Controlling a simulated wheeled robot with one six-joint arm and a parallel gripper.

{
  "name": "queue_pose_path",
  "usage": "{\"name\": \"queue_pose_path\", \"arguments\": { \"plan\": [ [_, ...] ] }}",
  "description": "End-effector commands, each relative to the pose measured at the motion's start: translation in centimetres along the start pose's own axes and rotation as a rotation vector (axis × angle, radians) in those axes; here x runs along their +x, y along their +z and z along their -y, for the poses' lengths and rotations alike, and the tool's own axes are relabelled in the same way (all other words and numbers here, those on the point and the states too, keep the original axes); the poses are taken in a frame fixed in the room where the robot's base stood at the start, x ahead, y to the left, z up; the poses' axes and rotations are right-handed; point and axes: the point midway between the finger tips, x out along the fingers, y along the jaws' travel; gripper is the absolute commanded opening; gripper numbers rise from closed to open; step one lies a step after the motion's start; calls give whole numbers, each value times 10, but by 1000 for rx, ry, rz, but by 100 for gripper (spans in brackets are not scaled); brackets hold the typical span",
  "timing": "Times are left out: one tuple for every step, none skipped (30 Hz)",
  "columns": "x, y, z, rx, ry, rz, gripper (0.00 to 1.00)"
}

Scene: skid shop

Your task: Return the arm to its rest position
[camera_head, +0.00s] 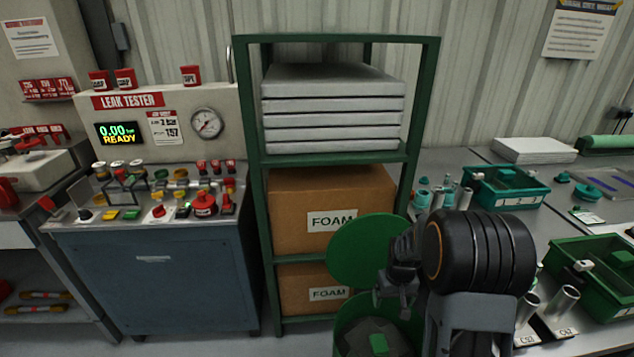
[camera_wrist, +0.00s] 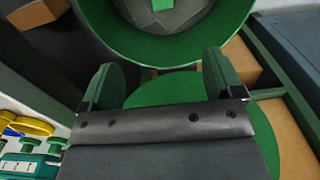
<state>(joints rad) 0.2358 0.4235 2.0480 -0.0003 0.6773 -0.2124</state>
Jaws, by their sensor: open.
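My gripper (camera_head: 392,292) is in front of the shelf rack in the head view, above a round green bin (camera_head: 346,325) and beside its raised round green lid (camera_head: 362,250). My black arm hides part of both. In the wrist view my gripper (camera_wrist: 158,75) shows two green-padded fingers spread apart with nothing between them. The bin's green rim (camera_wrist: 236,30) is just beyond the fingers. A small green piece (camera_head: 378,344) lies on dark grey material inside the bin. The lid also shows in the wrist view (camera_wrist: 150,92), behind the fingers.
A green rack (camera_head: 252,200) holds white slabs (camera_head: 332,100) and foam cartons (camera_head: 330,200). The leak tester bench (camera_head: 150,290) stands left. The right workbench (camera_head: 440,165) carries a teal bin (camera_head: 505,187), a green bin (camera_head: 598,278) and metal cylinders (camera_head: 562,300).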

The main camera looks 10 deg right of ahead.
Motion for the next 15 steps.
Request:
{"name": "queue_pose_path", "arguments": {
  "plan": [
    [3,7,2,19,-5,26,86],
    [5,14,3,31,-10,49,86],
    [4,25,6,50,-14,75,86],
    [-5,33,8,64,-15,83,86],
    [-16,39,11,72,-15,85,86],
    [-34,46,16,80,-14,82,86],
    [-47,52,20,84,-12,77,86],
    [-62,58,24,86,-11,70,86],
    [-82,67,30,90,-8,58,86],
    [-98,73,34,90,-7,46,86],
    [-113,80,38,89,-5,32,86],
    [-133,88,44,87,-3,12,86],
    [-148,95,48,84,-2,-4,86],
    [-162,101,53,80,-1,-21,86],
    [-179,109,58,75,0,-47,86]
  ]
}}
